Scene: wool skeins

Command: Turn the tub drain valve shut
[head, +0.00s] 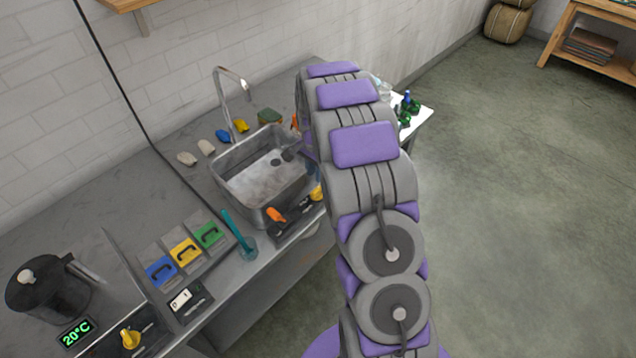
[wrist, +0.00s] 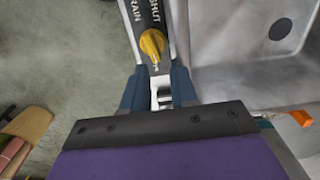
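The yellow drain valve knob (wrist: 152,44) sits on a dark plate in the wrist view, with lettering ending in "RAIN" on its left and "SHUT" on its right. It also shows in the head view as a small yellow shape (head: 317,192) on the tub's front edge, partly behind my arm. The metal tub (head: 240,197) stands on the counter; its inside wall also shows in the wrist view (wrist: 225,80). My gripper (wrist: 160,74) is open, its two dark blue fingers apart and just short of the knob, with nothing held between them.
An orange knob (head: 276,214) is on the same front strip, left of the yellow one. A faucet (head: 230,100) stands behind the tub. Open floor (head: 530,200) is at right.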

